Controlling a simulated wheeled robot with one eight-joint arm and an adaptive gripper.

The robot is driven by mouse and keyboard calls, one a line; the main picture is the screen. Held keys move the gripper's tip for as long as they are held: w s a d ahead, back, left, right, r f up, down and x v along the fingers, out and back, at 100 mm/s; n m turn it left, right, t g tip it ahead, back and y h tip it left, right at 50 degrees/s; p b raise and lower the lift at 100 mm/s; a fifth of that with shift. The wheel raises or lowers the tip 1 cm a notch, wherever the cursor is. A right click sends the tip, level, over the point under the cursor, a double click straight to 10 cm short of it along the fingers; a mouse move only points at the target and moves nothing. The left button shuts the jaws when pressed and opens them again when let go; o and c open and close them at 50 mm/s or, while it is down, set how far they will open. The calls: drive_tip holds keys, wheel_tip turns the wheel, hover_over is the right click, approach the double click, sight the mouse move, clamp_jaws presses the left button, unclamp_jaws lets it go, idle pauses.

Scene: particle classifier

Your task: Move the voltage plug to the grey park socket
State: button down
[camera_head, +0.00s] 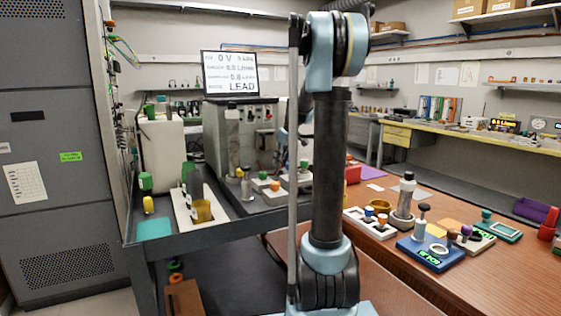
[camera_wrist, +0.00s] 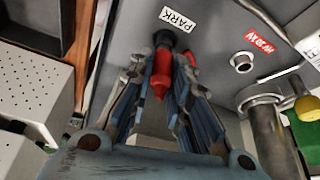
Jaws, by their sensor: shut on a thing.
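The red voltage plug (camera_wrist: 161,72) is between the fingers of my gripper (camera_wrist: 158,88) in the wrist view. My gripper is shut on it. The dark end at the plug's top lines up with the dark grey park socket (camera_wrist: 165,38), just under the white PARK label (camera_wrist: 177,19). I cannot tell whether the plug is seated in it or only close to it. A second socket, a bare metal ring (camera_wrist: 242,62), sits to the right beside a red HT 20 kV label (camera_wrist: 259,38). In the head view my arm hides the gripper and plug.
A metal post (camera_wrist: 272,135) and a yellow knob (camera_wrist: 306,107) stand close to the right of my gripper. A perforated white box (camera_wrist: 25,105) is at the left. In the head view, the grey apparatus (camera_head: 228,135) stands on the dark bench under the display (camera_head: 230,73) reading LEAD.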

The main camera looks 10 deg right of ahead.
drive_tip(key=shift+f, duration=0.6)
drive_tip(key=c, duration=1.4)
unclamp_jaws()
drive_tip(key=v, duration=1.2)
drive_tip(key=shift+f, duration=0.1)
